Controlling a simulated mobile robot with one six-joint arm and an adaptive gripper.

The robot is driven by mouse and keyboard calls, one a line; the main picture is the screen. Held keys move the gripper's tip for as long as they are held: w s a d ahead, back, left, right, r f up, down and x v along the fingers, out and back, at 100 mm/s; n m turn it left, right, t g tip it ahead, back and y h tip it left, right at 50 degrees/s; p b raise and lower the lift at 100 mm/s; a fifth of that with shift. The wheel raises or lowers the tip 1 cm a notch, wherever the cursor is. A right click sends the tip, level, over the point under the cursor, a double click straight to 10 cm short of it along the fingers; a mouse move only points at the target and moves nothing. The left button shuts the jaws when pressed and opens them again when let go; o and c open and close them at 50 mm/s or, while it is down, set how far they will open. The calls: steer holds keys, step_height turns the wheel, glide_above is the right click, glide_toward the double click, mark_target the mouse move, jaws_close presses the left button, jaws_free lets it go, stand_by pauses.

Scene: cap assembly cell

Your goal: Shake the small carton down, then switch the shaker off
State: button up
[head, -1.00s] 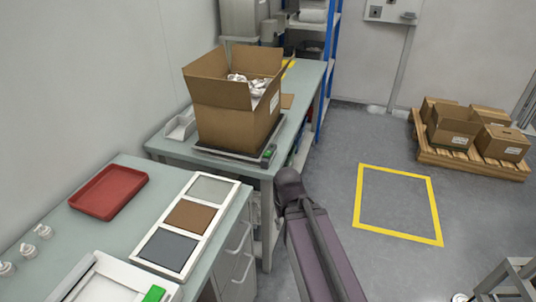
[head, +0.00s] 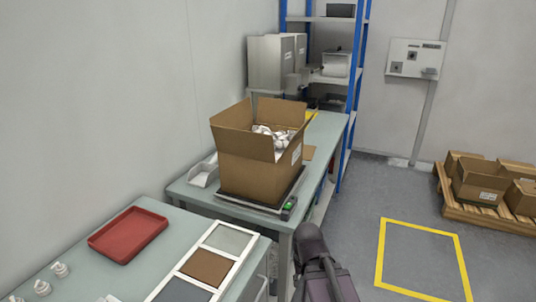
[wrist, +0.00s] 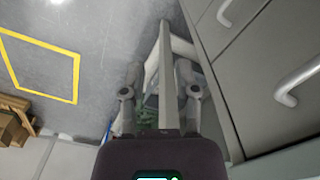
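An open brown carton (head: 250,175) stands upright on the far bench, its flaps up, with white pieces showing at its top. It sits on a low black platform (head: 255,203) with a small green-lit control (head: 289,204) at its front right corner; I take this to be the shaker. Whether it is running cannot be told. My gripper (wrist: 159,108) shows in the wrist view, its two fingers apart with nothing held. It points down toward the floor and a bench leg, away from the carton. In the head view only part of my arm shows, in front of the far bench.
The near bench holds a red tray (head: 128,233), a framed panel (head: 222,252) and white pump tops (head: 60,270). A metal scoop (head: 204,171) lies left of the carton. Blue shelving (head: 358,85) stands behind. Cartons sit on a pallet (head: 490,215); the yellow-marked floor (head: 420,262) is clear.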

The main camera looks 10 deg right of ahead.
stand_by(0.4)
steer(key=shift+w+r, duration=0.1)
jaws_close()
steer(key=w+d+r+n+t+y+p, duration=0.1)
steer(key=w+d+r+n+y+p, duration=0.1)
steer(key=w+r+p, duration=0.3)
steer(key=w+d+r+n+t+y+p, duration=0.1)
steer(key=w+d+r+n+y+p, duration=0.1)
steer(key=w+r+n+p, duration=0.3)
steer(key=w+d+r+n+t+y+p, duration=0.1)
steer(key=w+d+r+n+y+p, duration=0.2)
steer(key=w+r+p, duration=0.3)
steer(key=shift+w+r+n+t+y, duration=0.3)
steer(key=shift+w+r+n+y, duration=0.35)
steer(key=shift+w+r, duration=2.25)
steer(key=shift+w+f, duration=0.15)
